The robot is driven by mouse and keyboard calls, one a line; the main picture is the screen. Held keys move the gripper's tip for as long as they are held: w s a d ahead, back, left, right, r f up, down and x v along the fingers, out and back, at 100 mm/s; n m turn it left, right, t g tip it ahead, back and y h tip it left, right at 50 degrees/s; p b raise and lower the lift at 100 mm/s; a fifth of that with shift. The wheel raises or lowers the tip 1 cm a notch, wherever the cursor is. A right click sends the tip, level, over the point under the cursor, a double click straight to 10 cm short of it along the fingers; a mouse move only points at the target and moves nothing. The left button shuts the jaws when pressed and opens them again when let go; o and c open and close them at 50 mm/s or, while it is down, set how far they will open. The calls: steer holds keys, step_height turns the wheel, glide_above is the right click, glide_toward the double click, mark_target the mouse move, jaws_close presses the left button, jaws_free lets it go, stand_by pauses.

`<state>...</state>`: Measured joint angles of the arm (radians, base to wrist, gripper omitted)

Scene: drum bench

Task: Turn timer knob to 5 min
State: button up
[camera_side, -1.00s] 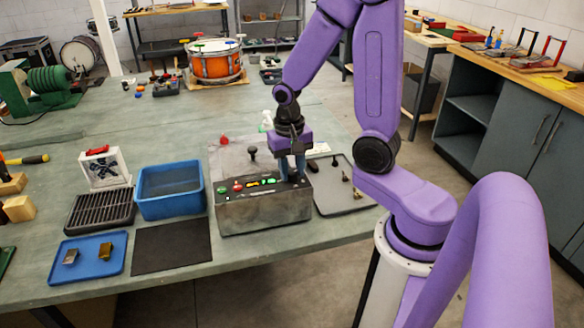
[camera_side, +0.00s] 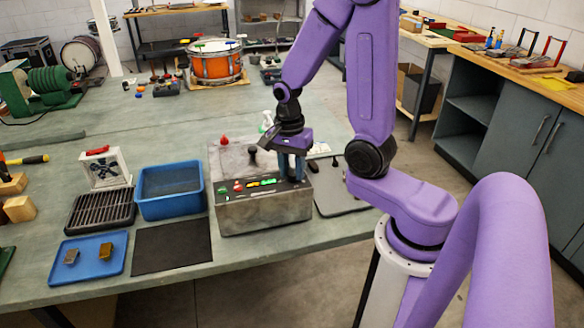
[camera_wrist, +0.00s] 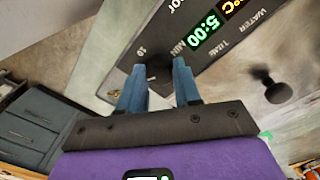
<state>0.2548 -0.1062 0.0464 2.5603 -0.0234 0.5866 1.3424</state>
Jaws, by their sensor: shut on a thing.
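The metal control box (camera_side: 264,213) sits near the front edge of the bench, its sloped panel facing the front. In the wrist view the dark timer knob (camera_wrist: 158,74) is between my blue fingertips, near the labels "10" and "MIN". My gripper (camera_wrist: 157,82) is shut on it from above; its pointer is hard to make out. The green timer display (camera_wrist: 204,31) beside it reads 5:00. In the side view my gripper (camera_side: 292,176) is at the right end of the panel and hides the knob.
A black-knobbed lever (camera_side: 253,154) stands on the box just left of my gripper. A blue bin (camera_side: 170,207) stands left of the box, with a black mat (camera_side: 172,246) in front of it. A grey tray (camera_side: 345,208) with small dark parts lies to the right.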

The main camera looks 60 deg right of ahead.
mark_target(289, 171)
steer(key=shift+m, duration=0.4)
steer(key=o, duration=1.1)
steer(key=shift+c, duration=0.2)
step_height(289, 171, up, 18)
steer(key=shift+w+f, duration=0.25)
steer(key=shift+w, duration=0.2)
